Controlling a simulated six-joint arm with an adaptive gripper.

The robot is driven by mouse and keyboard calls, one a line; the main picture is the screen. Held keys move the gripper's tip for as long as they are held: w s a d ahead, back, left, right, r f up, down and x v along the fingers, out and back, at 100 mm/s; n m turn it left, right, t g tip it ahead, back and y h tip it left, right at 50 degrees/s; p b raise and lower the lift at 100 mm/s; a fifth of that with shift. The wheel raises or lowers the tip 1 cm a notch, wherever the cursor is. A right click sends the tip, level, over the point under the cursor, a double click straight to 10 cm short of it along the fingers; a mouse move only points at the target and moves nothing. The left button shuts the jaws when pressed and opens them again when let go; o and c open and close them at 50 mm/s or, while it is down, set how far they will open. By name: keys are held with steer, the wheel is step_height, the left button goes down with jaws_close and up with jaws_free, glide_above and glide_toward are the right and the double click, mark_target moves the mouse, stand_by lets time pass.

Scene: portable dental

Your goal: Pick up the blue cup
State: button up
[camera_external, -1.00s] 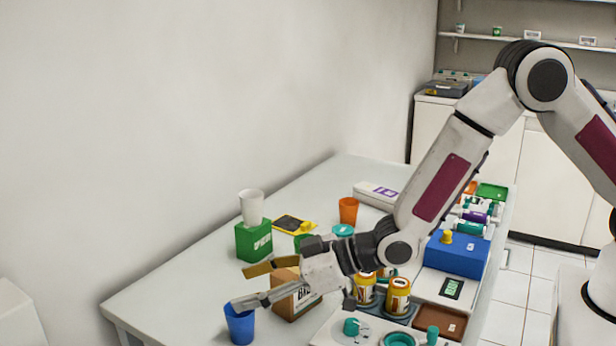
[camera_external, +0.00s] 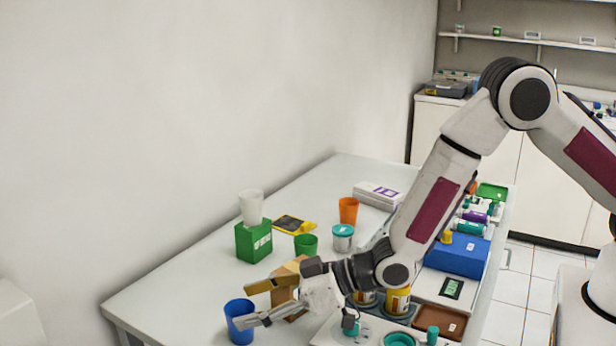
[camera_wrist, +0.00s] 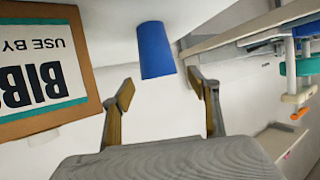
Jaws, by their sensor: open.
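The blue cup (camera_external: 238,322) stands upright on the white table near its front left edge. In the wrist view the blue cup (camera_wrist: 156,50) shows beyond the fingertips, roughly in line with the gap between them. My gripper (camera_external: 243,304) is open, low over the table, with its fingers pointing at the cup. In the external view one fingertip overlaps the cup's right side; I cannot tell if they touch. In the wrist view the two fingers of my gripper (camera_wrist: 161,88) are spread with nothing between them.
A cardboard box labelled BIBS (camera_wrist: 40,65) is close on the left in the wrist view; it is partly hidden behind my gripper (camera_external: 290,272) in the external view. A green cup (camera_external: 306,244), orange cup (camera_external: 348,210) and green box (camera_external: 253,243) stand farther back. The table's left is clear.

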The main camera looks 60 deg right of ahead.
mark_target(227, 313)
steer(key=shift+f+x, duration=0.2)
steer(key=shift+x, duration=1.4)
steer(key=c, duration=0.9)
